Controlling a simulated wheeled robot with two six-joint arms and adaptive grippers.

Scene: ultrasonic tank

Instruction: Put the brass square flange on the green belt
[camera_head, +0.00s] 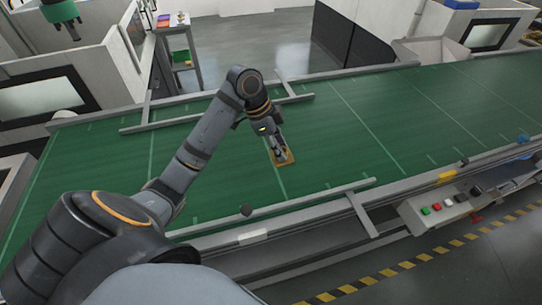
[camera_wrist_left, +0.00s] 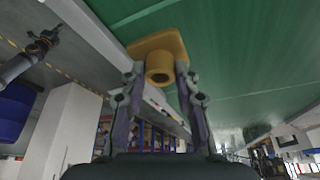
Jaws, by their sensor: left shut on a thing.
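The brass square flange (camera_head: 287,158) is a golden square plate with a round hollow hub. It is over the middle of the green belt (camera_head: 370,110). My left gripper (camera_head: 279,151) is shut on it. In the left wrist view the flange (camera_wrist_left: 155,44) is at the fingertips, its hub toward me and its plate toward the belt (camera_wrist_left: 250,45). I cannot tell whether the plate touches the belt. A dark jointed arm end (camera_wrist_left: 40,45) at the left of the wrist view may be my right gripper; its jaws are unclear.
Grey guide rails (camera_head: 290,208) run along the belt's edges. A control box with coloured buttons (camera_head: 437,207) is on the near side. A small side table (camera_head: 178,50) stands beyond the belt. The belt to the right is mostly clear.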

